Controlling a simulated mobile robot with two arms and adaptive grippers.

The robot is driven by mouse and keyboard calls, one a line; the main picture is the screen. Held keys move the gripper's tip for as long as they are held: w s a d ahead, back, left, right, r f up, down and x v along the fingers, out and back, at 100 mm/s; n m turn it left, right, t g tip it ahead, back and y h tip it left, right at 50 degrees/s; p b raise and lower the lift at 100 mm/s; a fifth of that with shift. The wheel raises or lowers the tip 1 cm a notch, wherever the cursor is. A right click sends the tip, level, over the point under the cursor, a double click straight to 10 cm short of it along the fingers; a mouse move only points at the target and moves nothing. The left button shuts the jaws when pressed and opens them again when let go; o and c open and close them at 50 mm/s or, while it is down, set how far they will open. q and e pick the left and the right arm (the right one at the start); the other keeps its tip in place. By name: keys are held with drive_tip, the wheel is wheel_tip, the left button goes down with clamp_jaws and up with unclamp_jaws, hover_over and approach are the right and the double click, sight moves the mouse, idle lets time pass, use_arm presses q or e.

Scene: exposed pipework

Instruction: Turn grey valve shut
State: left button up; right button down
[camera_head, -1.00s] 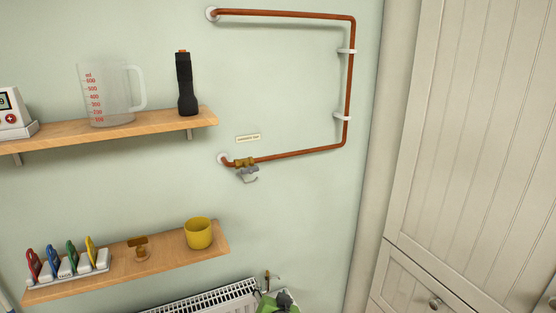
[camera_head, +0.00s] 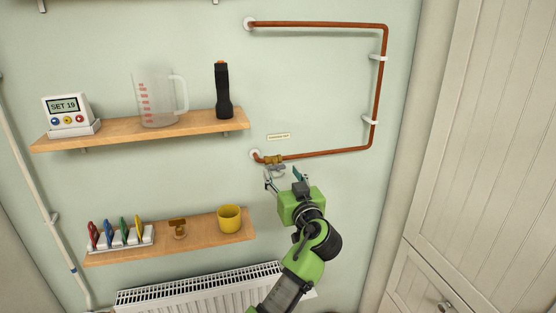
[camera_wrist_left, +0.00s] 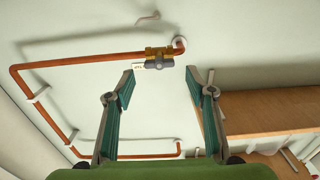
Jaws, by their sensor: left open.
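The grey valve handle (camera_head: 276,168) hangs just under a brass valve body (camera_head: 273,159) at the left end of the lower copper pipe run. In the left wrist view the grey handle (camera_wrist_left: 158,64) lies beyond my fingertips, roughly between them, against the brass body (camera_wrist_left: 156,52). My left gripper (camera_head: 284,177) is open and empty, just below the handle in the head view; its fingers (camera_wrist_left: 160,82) are spread wide in the wrist view. I cannot tell for sure whether a finger touches the handle, but it looks apart. My right gripper is out of view.
The copper pipe (camera_head: 376,90) runs up the wall in white clips. To the left, the upper shelf (camera_head: 190,126) holds a jug, torch and display box; the lower shelf (camera_head: 200,237) holds a yellow mug (camera_head: 229,218) and coloured tools. A radiator (camera_head: 200,290) is below, a cabinet (camera_head: 490,150) right.

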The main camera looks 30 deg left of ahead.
sight(278, 168)
use_arm(q)
drive_tip(key=p+x, duration=0.1)
drive_tip(key=x, duration=0.3)
drive_tip(key=shift+w+a+r+p, duration=0.1)
drive_tip(key=shift+w+a+p, duration=0.05)
drive_tip(key=shift+p, duration=0.15)
drive_tip(key=shift+w+a, duration=0.4)
drive_tip(key=shift+a, duration=0.05)
drive_tip(key=c, duration=1.1)
